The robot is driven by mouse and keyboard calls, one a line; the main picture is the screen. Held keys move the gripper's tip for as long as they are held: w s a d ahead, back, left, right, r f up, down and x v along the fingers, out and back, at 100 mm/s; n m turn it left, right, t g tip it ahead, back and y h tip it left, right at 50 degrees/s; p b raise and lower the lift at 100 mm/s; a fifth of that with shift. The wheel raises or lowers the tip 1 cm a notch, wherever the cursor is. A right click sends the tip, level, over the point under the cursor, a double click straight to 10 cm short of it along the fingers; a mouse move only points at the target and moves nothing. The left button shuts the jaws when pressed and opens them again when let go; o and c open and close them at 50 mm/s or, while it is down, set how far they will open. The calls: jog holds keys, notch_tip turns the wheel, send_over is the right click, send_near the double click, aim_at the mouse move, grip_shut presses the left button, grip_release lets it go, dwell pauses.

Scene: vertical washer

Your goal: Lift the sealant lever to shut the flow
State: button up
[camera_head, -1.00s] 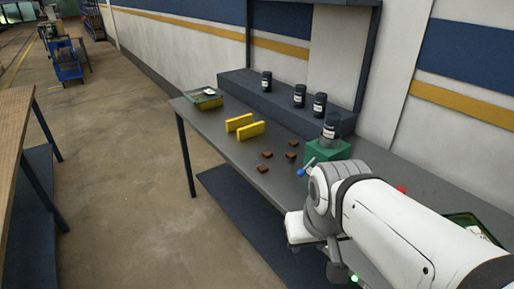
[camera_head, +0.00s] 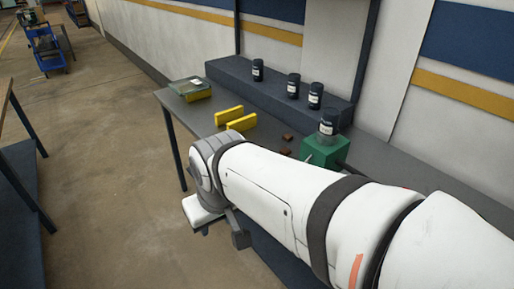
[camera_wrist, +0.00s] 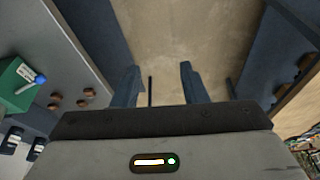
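The green dispenser block (camera_head: 325,150) stands on the grey workbench (camera_head: 205,118), with a dark-lidded jar (camera_head: 328,124) on top. In the wrist view the green block (camera_wrist: 12,78) is at the left edge. Its lever, tipped with a blue knob (camera_wrist: 40,79), sticks out toward the right.
Small brown pieces (camera_wrist: 82,92) lie on the bench near the lever. Two yellow bars (camera_head: 240,122), a lidded tray (camera_head: 190,89) and several dark jars (camera_head: 293,86) on a raised shelf stand farther along. Another table (camera_head: 20,140) is at left, with open floor between.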

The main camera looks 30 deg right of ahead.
jog(key=shift+o, duration=0.6)
jog(key=w+d+f+n+g+h+b, duration=0.1)
jog(key=d+f+n+g+h+b, duration=0.1)
jog(key=d+f, duration=0.4)
jog(key=n+h+b, duration=0.1)
jog(key=b, duration=0.1)
jog(key=shift+d+f+g+b, duration=0.15)
jog(key=shift+d+g+b, duration=0.05)
jog(key=shift+g+b, duration=0.1)
jog(key=w+d+f+n+h+b, duration=0.4)
jog(key=w+d+n+h, duration=0.1)
jog(key=d, duration=0.2)
jog(key=w+d+f+n+h+b, duration=0.3)
jog(key=w+d+n+h+b, duration=0.2)
jog(key=d, duration=0.3)
jog(key=w+d+f+n+g+h+b, duration=0.1)
jog(key=w+d+f+n+h+b, duration=0.3)
jog(key=d, duration=0.4)
jog(key=shift+w+d+f+n+h+b, duration=0.15)
jog(key=shift+w+n+h+b, duration=0.1)
jog(key=shift+w+n, duration=0.35)
jog(key=shift+w+f+n+h+b, duration=0.15)
jog(key=shift+w+n+h, duration=0.2)
jog(key=shift+n, duration=0.35)
jog(key=d, duration=0.7)
jog(key=shift+d, duration=0.35)
grip_shut()
